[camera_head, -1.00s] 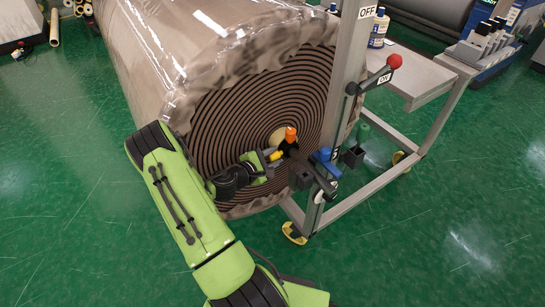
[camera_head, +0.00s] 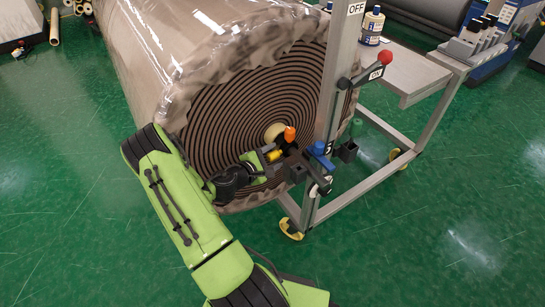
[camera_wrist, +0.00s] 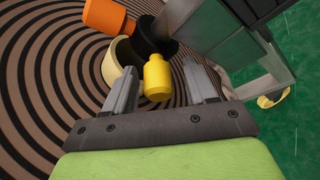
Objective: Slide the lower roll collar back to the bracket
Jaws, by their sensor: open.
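A dark collar (camera_wrist: 158,45) with a yellow knob (camera_wrist: 157,78) sits beside the pale core (camera_wrist: 117,60) at the centre of the wrapped roll's striped end (camera_head: 235,120). An orange knob (camera_wrist: 105,15) stands out from the dark parts and also shows in the head view (camera_head: 290,133). My gripper (camera_head: 274,155) is in front of the roll end, near the core. In the wrist view its open fingers (camera_wrist: 163,88) are on either side of the yellow knob; contact is unclear. Dark bracket parts (camera_head: 297,170) are on the stand right of my gripper. The collar's join to them is unclear.
The grey stand post (camera_head: 338,85) rises close right of my gripper, with a red-knobbed lever (camera_head: 386,58) and a blue part (camera_head: 321,152). A side table (camera_head: 408,75) with bottles is behind it. Green floor (camera_head: 460,200) is clear at right.

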